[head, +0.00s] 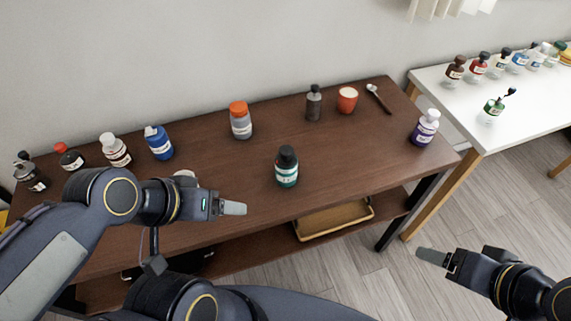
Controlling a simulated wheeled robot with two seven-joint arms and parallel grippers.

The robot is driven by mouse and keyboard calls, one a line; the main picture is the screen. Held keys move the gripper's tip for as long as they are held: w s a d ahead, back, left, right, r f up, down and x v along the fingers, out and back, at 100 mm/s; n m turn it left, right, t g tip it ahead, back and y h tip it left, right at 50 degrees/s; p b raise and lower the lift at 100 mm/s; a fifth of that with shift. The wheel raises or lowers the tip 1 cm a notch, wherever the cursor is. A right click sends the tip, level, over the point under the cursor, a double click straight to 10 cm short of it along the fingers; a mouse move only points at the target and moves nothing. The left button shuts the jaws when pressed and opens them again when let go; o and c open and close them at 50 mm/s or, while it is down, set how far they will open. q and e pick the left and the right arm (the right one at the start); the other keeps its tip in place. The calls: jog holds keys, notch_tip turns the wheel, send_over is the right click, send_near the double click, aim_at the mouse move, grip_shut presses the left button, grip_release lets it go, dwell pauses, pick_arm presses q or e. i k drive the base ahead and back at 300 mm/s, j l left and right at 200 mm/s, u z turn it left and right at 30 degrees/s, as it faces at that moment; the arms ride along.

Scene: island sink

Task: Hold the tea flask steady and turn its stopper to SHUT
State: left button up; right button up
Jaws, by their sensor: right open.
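A teal-green flask with a black stopper (287,167) and a pale label stands upright near the front middle of the brown table. It looks like the tea flask, but its label and any SHUT mark are too small to read. My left gripper (232,208) is over the table's front part, left of the flask and apart from it. Its fingers overlap in this view, so its opening is unclear. My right gripper (433,257) is open, off the table's front right corner, over the floor and well away from the flask.
The brown table (350,160) bears an orange-capped jar (240,120), grey bottle (313,103), red cup (347,99), spoon (379,98), purple bottle (425,128) and blue bottle (159,143). More bottles stand left. A white table (530,110) holds others. Space around the flask is clear.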

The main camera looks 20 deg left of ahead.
aim_at(286, 158)
jog(key=i+l+u, duration=0.1)
jog(key=u, duration=0.35)
jog(key=l+u, duration=0.2)
jog(key=u, duration=0.2)
jog(key=i+l+u, duration=0.1)
jog(key=u, duration=0.35)
jog(key=l+u, duration=0.25)
jog(key=u, duration=0.2)
jog(key=k+l, duration=0.1)
jog(key=l, duration=0.55)
